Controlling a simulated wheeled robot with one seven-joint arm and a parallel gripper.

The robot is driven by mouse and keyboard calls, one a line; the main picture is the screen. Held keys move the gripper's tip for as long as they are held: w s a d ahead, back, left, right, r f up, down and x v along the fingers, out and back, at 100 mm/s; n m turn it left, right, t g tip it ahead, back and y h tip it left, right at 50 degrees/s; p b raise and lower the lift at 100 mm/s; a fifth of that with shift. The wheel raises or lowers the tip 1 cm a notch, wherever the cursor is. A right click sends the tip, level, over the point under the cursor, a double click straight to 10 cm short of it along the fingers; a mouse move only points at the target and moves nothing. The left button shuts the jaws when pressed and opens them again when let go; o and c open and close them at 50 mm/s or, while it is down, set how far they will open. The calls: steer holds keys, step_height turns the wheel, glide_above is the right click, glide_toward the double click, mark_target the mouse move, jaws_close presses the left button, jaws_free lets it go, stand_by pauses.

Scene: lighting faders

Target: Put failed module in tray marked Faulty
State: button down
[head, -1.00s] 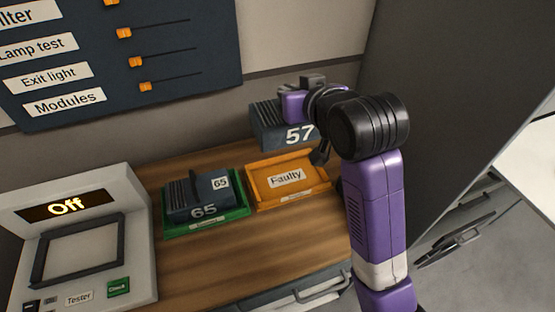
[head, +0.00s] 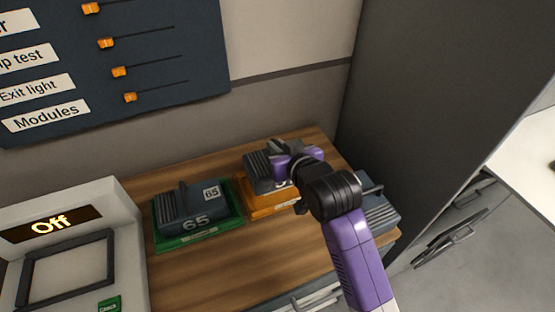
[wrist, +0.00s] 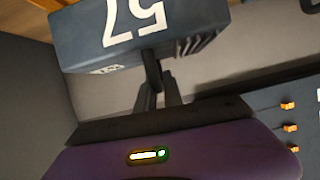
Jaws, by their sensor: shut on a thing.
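The dark blue-grey module marked 57 (head: 257,174) is at the orange tray (head: 263,206), which was labelled Faulty in the earlier head view. My gripper (head: 280,150) is shut on the handle on top of this module. In the wrist view the module (wrist: 185,30) shows its 57 close up, with the finger (wrist: 152,75) at its handle. The tray's label and much of its rim are hidden by the module and my arm. I cannot tell whether the module touches the tray floor or hangs just above it.
A module marked 65 (head: 190,212) sits in a green tray (head: 168,242) to the left. Another grey-blue module (head: 380,212) is partly hidden behind my arm at the right. The tester (head: 80,200) reads Off. A dark cabinet wall (head: 430,100) bounds the right; the front wooden counter (head: 235,258) is clear.

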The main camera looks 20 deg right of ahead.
steer(key=shift+f, duration=2.2)
steer(key=c, duration=1.8)
jaws_free()
steer(key=shift+f, duration=0.25)
steer(key=o, duration=0.3)
steer(key=shift+o, duration=0.2)
steer(key=shift+r, duration=0.1)
steer(key=v, duration=1.2)
steer(key=shift+b, duration=0.3)
